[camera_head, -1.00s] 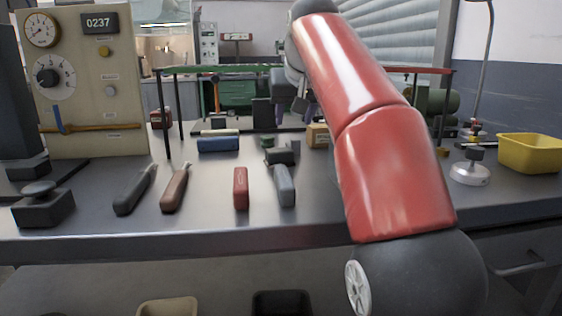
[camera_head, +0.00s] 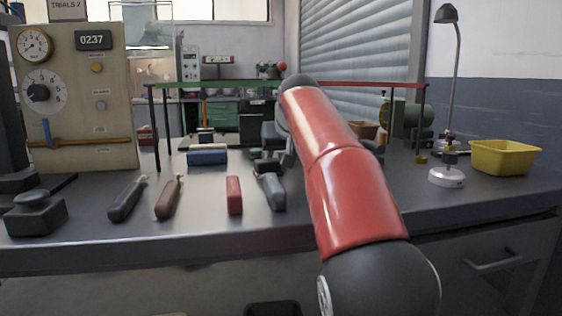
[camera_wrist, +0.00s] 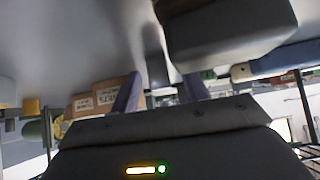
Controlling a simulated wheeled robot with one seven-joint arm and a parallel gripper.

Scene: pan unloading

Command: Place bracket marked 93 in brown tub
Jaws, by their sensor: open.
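My gripper (camera_wrist: 160,92) is open, its two fingers apart with nothing clearly between them. In the head view my red arm reaches over the bench and mostly hides the gripper. A large dark grey block (camera_wrist: 230,35) is close to the fingers in the wrist view. In the head view, small dark green and black pieces (camera_head: 267,165) sit beside the arm's end. I cannot read a 93 on anything, so I cannot tell which is the bracket. A brown tub (camera_head: 363,130) stands behind my arm, partly hidden.
A blue block (camera_head: 207,155), a red-handled tool (camera_head: 234,195) and a grey-handled tool (camera_head: 273,191) lie on the bench. A yellow tub (camera_head: 505,157) stands at right. A green-and-red rail frame (camera_head: 233,86) spans the bench. A cardboard box (camera_wrist: 105,94) shows in the wrist view.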

